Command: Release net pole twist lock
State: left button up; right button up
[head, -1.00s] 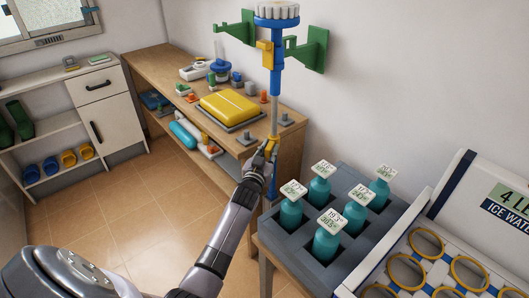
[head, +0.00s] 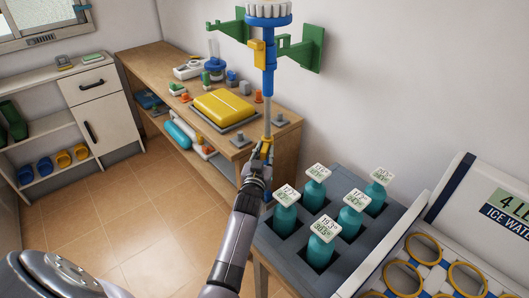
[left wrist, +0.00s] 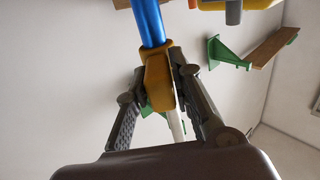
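The net pole stands upright near the wall, with a blue upper tube (head: 268,75) and a thin grey rod (head: 267,115) below it. A yellow twist lock collar (head: 266,145) sits low on the pole. It also shows in the left wrist view (left wrist: 157,82), with a blue tube on one side and a pale rod on the other. My left gripper (head: 262,156) is at the collar. In the left wrist view its two fingers (left wrist: 159,76) lie on either side of the collar and appear to press on it. My right gripper is not in view.
Green wall brackets (head: 302,48) flank the upper pole. A wooden bench (head: 150,62) with a yellow case (head: 224,105) stands behind. A grey crate (head: 279,250) of teal bottles and a white cooler (head: 455,215) crowd the right. The tiled floor (head: 130,215) is clear at left.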

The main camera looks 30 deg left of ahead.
pick_arm(q)
jog(key=o, duration=0.3)
jog(key=shift+v, duration=3.8)
